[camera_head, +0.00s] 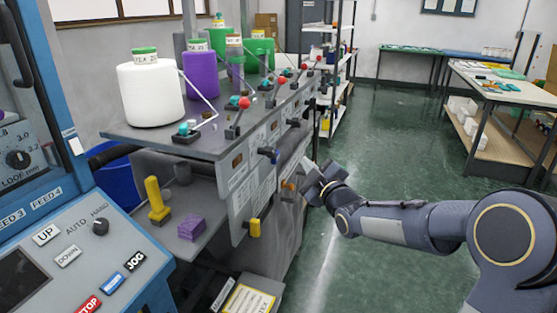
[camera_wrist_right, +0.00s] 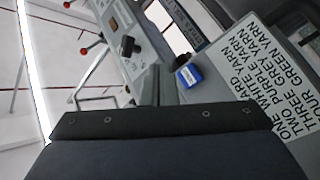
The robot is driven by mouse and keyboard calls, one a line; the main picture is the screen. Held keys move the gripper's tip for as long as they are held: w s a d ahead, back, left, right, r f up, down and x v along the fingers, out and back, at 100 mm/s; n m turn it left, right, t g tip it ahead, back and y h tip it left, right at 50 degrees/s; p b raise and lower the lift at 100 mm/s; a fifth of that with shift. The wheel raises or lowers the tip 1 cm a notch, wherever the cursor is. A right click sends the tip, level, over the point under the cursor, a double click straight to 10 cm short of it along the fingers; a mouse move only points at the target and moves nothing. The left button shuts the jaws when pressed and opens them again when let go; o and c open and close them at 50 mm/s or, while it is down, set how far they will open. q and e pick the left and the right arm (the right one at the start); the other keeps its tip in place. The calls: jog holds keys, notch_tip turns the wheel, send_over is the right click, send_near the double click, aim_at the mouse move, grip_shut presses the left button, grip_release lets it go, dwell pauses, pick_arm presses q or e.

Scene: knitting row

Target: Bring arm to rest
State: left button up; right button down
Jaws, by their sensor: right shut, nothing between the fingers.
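My right arm reaches in from the right edge of the head view. Its gripper (camera_head: 309,172) is shut and empty, held in the air close to the right end of the knitting machine's front panel (camera_head: 262,180). An orange-brown lever (camera_head: 288,186) on the panel is close to the fingertips; I cannot tell whether they touch. In the right wrist view, the dark gripper body (camera_wrist_right: 165,121) fills the bottom, and a printed yarn sign (camera_wrist_right: 270,90) and a blue block (camera_wrist_right: 188,76) show beyond it. My left gripper is not in view.
White (camera_head: 150,93), purple (camera_head: 202,74) and green yarn cones stand on the machine's top shelf. A blue control console (camera_head: 75,250) is at left. A yellow-handled tool (camera_head: 156,200) and purple block (camera_head: 191,228) sit on a lower shelf. Green floor (camera_head: 390,140) is open behind my arm.

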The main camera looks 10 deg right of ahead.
dwell(0.4)
jog(key=s+d+m+g+h+p, duration=0.3)
jog(key=s+m+g, duration=0.4)
jog(key=s, duration=1.1)
jog(key=s+a+f+m+g+y+p, duration=0.1)
jog(key=s+a+f+m+g, duration=0.1)
jog(key=s, duration=0.5)
jog(key=s+a+f+m+g+y+p, duration=0.1)
jog(key=s+f+m+g, duration=0.1)
jog(key=s, duration=0.5)
jog(key=s+a+f+m+g+y+p, duration=0.1)
jog(key=s+a+m, duration=0.1)
jog(key=s, duration=0.5)
jog(key=shift+s+a+f+g+y+p, duration=0.3)
jog(key=shift+s+a+f+g+p, duration=0.05)
jog(key=shift+s+f+g, duration=0.05)
